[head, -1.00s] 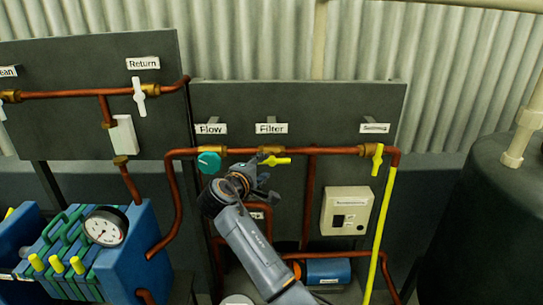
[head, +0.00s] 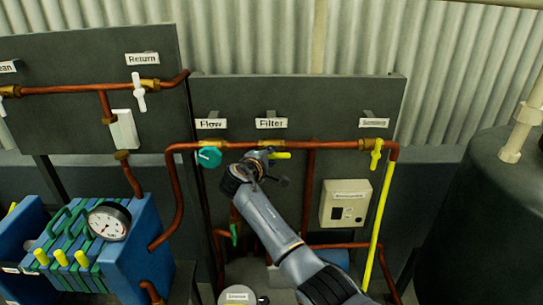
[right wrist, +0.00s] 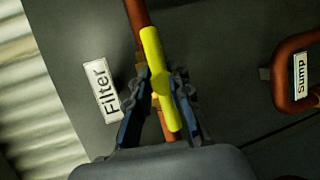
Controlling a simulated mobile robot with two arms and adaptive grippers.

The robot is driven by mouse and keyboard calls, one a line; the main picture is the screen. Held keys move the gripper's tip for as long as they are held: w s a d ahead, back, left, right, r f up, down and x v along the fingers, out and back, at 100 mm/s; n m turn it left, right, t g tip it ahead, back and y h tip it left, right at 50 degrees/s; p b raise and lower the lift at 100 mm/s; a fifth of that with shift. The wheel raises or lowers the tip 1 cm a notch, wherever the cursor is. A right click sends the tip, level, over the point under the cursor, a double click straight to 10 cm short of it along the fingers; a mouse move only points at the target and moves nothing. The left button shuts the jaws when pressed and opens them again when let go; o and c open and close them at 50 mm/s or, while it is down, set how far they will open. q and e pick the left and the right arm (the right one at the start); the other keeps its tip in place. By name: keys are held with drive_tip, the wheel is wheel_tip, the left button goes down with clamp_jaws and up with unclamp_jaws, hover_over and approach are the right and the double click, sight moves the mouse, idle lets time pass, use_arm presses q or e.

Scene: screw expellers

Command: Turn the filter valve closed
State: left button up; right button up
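The filter valve has a yellow lever handle (head: 281,155) on the copper pipe below the "Filter" label (head: 271,123). The handle lies roughly along the pipe. In the right wrist view the yellow handle (right wrist: 152,50) runs up the middle, nearly in line with the pipe behind it. My right gripper (head: 262,168) is at the valve and hides its body in the head view. In the right wrist view its two fingers (right wrist: 164,82) are apart, one on each side of the handle. A firm grip does not show. My left gripper is not in view.
A teal flow knob (head: 209,157) sits close left of my right gripper. Another yellow valve handle (head: 376,153) stands upright at right, above a yellow pipe (head: 379,225). A control box (head: 345,203) hangs below the pipe. A dark tank (head: 490,220) stands far right.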

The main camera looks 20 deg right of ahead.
drive_tip(key=shift+f, duration=0.15)
clamp_jaws()
drive_tip(key=m+y, duration=0.2)
drive_tip(key=m, duration=0.1)
drive_tip(key=m+y+p, duration=0.1)
drive_tip(key=m+y, duration=0.2)
drive_tip(key=shift+d+m+p, duration=0.1)
drive_tip(key=shift+m+p, duration=0.25)
drive_tip(key=shift+m, duration=0.05)
drive_tip(key=m+y+p, duration=0.1)
drive_tip(key=m+y, duration=0.1)
drive_tip(key=shift+s+f+m+t+y, duration=0.1)
drive_tip(key=shift+m+t+y, duration=0.2)
drive_tip(key=shift+t+y, duration=0.1)
drive_tip(key=shift+m+t+y, duration=0.4)
drive_tip(key=shift+m+y, duration=0.4)
drive_tip(key=shift+m, duration=0.3)
